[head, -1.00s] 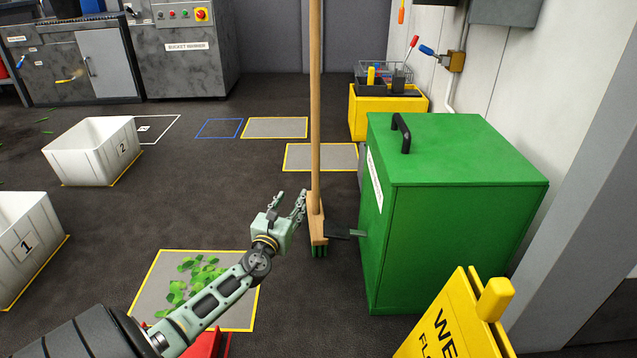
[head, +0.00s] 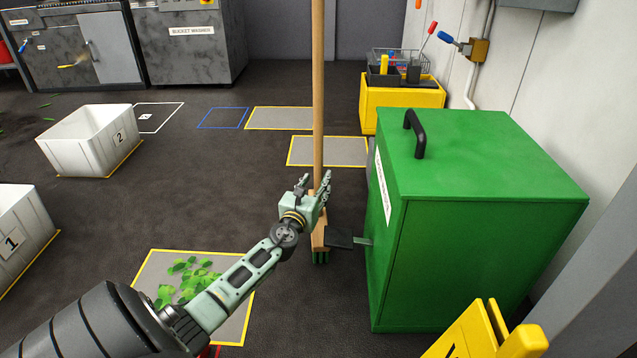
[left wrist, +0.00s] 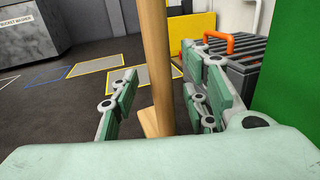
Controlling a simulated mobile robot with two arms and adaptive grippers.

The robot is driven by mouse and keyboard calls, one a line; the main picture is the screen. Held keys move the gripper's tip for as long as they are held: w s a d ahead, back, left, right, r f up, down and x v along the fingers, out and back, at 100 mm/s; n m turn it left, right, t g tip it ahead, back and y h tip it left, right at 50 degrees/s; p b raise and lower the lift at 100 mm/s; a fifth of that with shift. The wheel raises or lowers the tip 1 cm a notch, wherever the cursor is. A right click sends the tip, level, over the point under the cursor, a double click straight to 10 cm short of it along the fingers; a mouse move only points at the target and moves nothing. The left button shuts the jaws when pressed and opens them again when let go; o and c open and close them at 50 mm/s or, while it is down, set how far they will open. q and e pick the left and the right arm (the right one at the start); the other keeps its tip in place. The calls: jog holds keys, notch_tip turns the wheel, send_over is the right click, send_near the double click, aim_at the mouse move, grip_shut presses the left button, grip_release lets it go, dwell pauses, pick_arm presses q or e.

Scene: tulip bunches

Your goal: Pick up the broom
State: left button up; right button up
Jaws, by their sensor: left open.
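The broom (head: 318,100) stands upright, with a long wooden handle and a wooden head with green bristles (head: 320,257) on the floor, left of the green cabinet. My left gripper (head: 314,186) is open at the lower part of the handle and hides a short stretch of it. In the left wrist view the handle (left wrist: 157,60) runs between the open fingers of my left gripper (left wrist: 163,92), closer to the right-hand ones. I cannot tell whether any finger touches it. My right gripper is not in view.
The green cabinet (head: 480,255) stands close right of the broom. A dark dustpan-like piece (head: 340,238) lies between them. A yellow wet-floor sign (head: 485,335) is at front right. White bins (head: 90,145) stand at left. Green leaves (head: 180,280) lie on a marked square. The middle floor is clear.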

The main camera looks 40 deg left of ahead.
pick_arm(q)
jog(key=shift+b+x, duration=0.4)
jog(key=shift+x, duration=0.95)
jog(key=shift+c, duration=0.2)
grip_shut()
jog(key=shift+r, duration=0.1)
